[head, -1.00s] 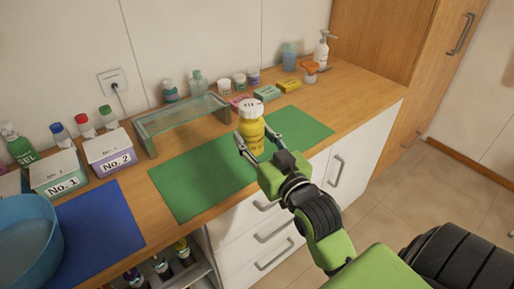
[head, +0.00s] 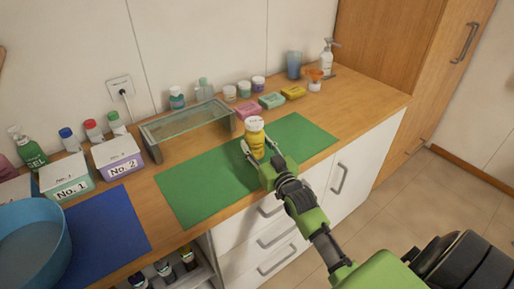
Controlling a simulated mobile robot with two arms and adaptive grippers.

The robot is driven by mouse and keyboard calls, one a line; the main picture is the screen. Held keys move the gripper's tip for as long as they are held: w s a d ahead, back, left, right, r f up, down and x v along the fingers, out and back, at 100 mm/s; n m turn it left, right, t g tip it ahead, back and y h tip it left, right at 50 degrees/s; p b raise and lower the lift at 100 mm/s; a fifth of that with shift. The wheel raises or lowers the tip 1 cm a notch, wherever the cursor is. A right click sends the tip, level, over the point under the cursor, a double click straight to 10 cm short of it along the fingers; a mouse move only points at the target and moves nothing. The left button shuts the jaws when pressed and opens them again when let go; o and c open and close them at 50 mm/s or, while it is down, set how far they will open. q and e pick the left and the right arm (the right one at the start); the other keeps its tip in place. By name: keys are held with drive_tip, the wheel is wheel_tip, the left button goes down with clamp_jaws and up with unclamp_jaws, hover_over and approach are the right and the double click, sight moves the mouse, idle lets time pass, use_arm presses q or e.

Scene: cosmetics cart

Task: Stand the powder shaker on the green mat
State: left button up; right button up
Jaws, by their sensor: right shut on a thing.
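The powder shaker (head: 254,137) is a yellow bottle with a white cap, upright over the middle of the green mat (head: 195,188). My right gripper (head: 256,149) reaches in from the lower right with a finger on each side of the shaker's body and is shut on it. The shaker's base is hidden behind the gripper, so I cannot tell whether it touches the mat. My left gripper is not in view.
A glass-topped stand (head: 188,123) is behind the mat. Boxes No. 1 (head: 66,178) and No. 2 (head: 118,158), a blue mat (head: 110,235) and a blue basin (head: 30,240) are at the left. Small jars, soaps and bottles line the back. The mat's left part is clear.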

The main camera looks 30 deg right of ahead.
drive_tip(key=shift+f, duration=0.75)
drive_tip(key=shift+f, duration=0.2)
drive_tip(key=o, duration=1.2)
drive_tip(key=shift+c, duration=0.2)
drive_tip(key=shift+r, duration=0.15)
